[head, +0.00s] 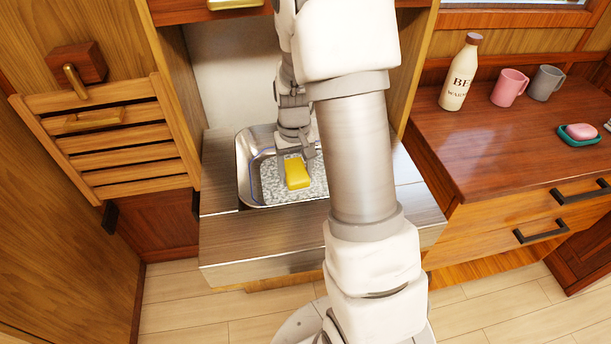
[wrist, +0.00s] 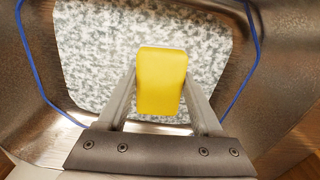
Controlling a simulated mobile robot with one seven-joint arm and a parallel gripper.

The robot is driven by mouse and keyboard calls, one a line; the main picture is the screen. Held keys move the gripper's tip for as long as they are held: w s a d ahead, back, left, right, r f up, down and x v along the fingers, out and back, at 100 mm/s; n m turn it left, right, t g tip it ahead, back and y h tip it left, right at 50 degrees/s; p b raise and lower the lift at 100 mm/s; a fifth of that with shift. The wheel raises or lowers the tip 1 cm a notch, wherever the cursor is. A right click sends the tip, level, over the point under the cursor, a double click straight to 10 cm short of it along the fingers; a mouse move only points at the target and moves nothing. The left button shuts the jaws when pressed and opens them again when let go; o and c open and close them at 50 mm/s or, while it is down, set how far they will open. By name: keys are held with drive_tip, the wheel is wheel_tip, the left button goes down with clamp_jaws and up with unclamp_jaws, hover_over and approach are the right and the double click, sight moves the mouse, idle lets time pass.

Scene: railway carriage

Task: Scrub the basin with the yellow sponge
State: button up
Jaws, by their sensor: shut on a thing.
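The yellow sponge (head: 297,173) is in my gripper (head: 296,158), inside the metal basin (head: 245,170). In the wrist view the yellow sponge (wrist: 160,80) sits between the two fingers of my gripper (wrist: 160,95), which are shut on its sides. A mottled grey-white patch (wrist: 95,60) covers the basin floor under and around the sponge. I cannot tell whether the sponge touches the floor. A blue line (wrist: 32,62) runs along the basin wall in the wrist view. My arm hides the basin's right part in the head view.
A wooden counter (head: 500,150) on the right bears a bottle (head: 459,75), a pink mug (head: 509,87), a grey mug (head: 546,83) and pink soap (head: 581,131) on a green dish (head: 567,137). A slatted wooden rack (head: 110,145) is at the left. A cabinet wall stands behind the basin.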

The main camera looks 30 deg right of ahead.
drive_tip(key=shift+a+f, duration=0.1)
drive_tip(key=shift+a, duration=0.6)
drive_tip(key=shift+s+d, duration=0.2)
drive_tip(key=shift+d, duration=1.1)
drive_tip(key=shift+s+d, duration=0.25)
drive_tip(key=shift+d, duration=1.1)
drive_tip(key=shift+s+d, duration=0.2)
drive_tip(key=shift+d, duration=1.1)
drive_tip(key=shift+w+a, duration=0.25)
drive_tip(key=shift+a, duration=1.1)
drive_tip(key=shift+w+a, duration=0.25)
drive_tip(key=shift+a, duration=1.05)
drive_tip(key=shift+w+a, duration=0.25)
drive_tip(key=shift+a, duration=1.1)
drive_tip(key=shift+s+d+r+p, duration=0.1)
drive_tip(key=shift+d+r+p, duration=0.1)
drive_tip(key=shift+d, duration=0.5)
drive_tip(key=shift+s+d+r+p, duration=0.15)
drive_tip(key=shift+d, duration=0.5)
drive_tip(key=shift+s+d+r+p, duration=0.1)
drive_tip(key=shift+d+r+p, duration=0.1)
drive_tip(key=shift+d, duration=0.5)
wheel_tip(320, 180, up, 14)
drive_tip(key=p, duration=1)
drive_tip(key=shift+p, duration=0.3)
drive_tip(key=shift+a, duration=0.15)
